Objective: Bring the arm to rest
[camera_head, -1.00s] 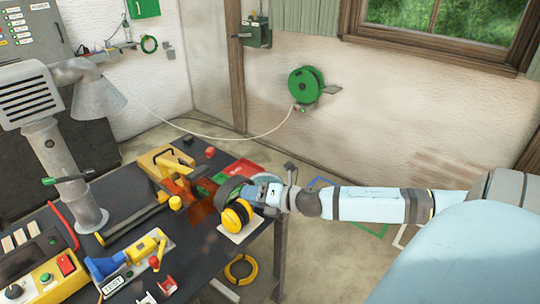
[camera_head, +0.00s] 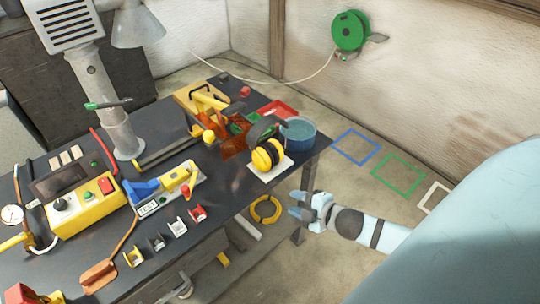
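My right gripper (camera_head: 304,208) is in front of the table's right corner, over the floor and clear of the table. Its light blue arm comes in from the right. My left gripper and arm are not in view.
The dark table (camera_head: 228,188) holds yellow ear defenders (camera_head: 267,155), a blue round container (camera_head: 299,130), a red tray (camera_head: 277,109) and a yellow control box (camera_head: 88,208). A yellow ring (camera_head: 265,209) is below the table edge. Floor with blue, green and white outlines is free at right.

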